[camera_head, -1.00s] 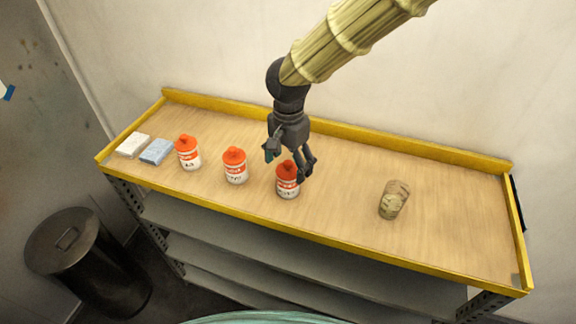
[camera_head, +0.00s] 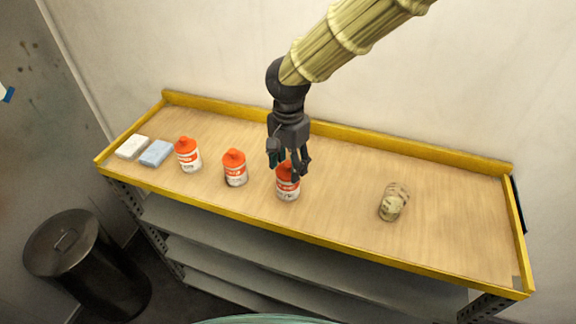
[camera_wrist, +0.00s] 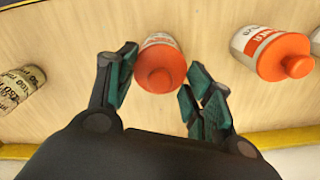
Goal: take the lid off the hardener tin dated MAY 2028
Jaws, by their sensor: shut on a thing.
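Three white tins with orange-red lids stand in a row on the bench: a left tin (camera_head: 188,158), a middle tin (camera_head: 235,173) and a right tin (camera_head: 288,189). Dates on their labels are too small to read. My gripper (camera_head: 287,164) is at the top of the right tin, shut on its lid (camera_head: 284,172). In the wrist view the right tin's lid (camera_wrist: 160,68) lies between the fingers (camera_wrist: 163,76), and the middle tin (camera_wrist: 270,52) is to the right. The right tin stands upright, lid on.
A beige printed cylinder (camera_head: 393,202) stands right of the tins. A white block (camera_head: 132,147) and a blue block (camera_head: 156,153) lie at the far left. A yellow rim (camera_head: 330,251) edges the wooden bench (camera_head: 455,225). A dark bin (camera_head: 85,262) stands on the floor.

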